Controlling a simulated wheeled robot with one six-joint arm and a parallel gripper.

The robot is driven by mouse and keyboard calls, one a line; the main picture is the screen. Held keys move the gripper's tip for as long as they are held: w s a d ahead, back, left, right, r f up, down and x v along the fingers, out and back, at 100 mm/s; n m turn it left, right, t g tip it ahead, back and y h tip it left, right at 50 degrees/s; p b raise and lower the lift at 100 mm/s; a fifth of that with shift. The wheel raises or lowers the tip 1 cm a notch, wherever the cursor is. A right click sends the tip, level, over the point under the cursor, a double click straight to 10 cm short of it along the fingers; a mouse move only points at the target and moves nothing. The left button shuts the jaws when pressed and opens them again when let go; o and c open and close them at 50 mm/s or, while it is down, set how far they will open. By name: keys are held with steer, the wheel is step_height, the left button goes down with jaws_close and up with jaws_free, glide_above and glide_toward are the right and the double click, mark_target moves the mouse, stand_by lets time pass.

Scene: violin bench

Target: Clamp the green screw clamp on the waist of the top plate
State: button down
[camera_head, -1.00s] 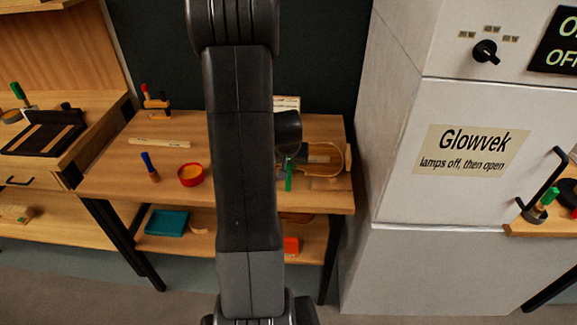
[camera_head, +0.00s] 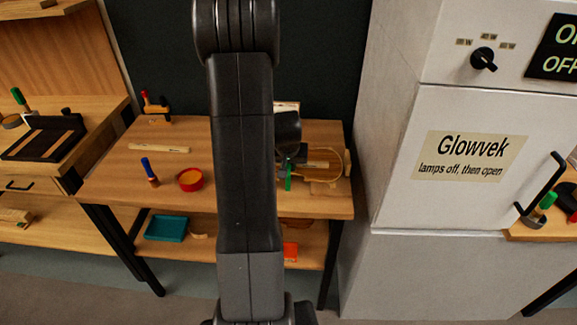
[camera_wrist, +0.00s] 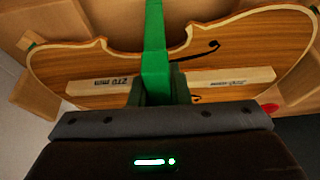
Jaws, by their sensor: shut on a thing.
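My gripper (camera_wrist: 160,92) is shut on the green screw clamp (camera_wrist: 155,45). The clamp stands upright in the middle of the wrist view, in front of the top plate. The top plate (camera_wrist: 95,68) is a violin-shaped wooden plate with a pale edge and a dark f-hole. The clamp crosses its narrow waist; I cannot tell whether it touches the plate. In the head view, the green clamp (camera_head: 288,178) shows just right of my arm, at the left part of the top plate (camera_head: 328,158). My arm hides part of that area.
A pale marked bar (camera_wrist: 220,78) lies across the plate. Wooden blocks (camera_wrist: 52,93) flank it. On the bench (camera_head: 240,205) are a red pot (camera_head: 190,181), a blue-handled tool (camera_head: 149,170) and a pale stick (camera_head: 160,149). A white cabinet (camera_head: 440,190) stands right.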

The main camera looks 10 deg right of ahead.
steer(key=shift+w+d, duration=0.1)
steer(key=shift+w, duration=0.15)
steer(key=c, duration=1.3)
jaws_free()
steer(key=shift+r, duration=0.1)
steer(key=v, duration=1.3)
steer(key=shift+s+r, duration=0.2)
steer(key=shift+r, duration=0.05)
steer(key=x, duration=1.3)
steer(key=shift+w+f, duration=0.2)
steer(key=shift+f, duration=0.15)
steer(key=shift+s, duration=0.1)
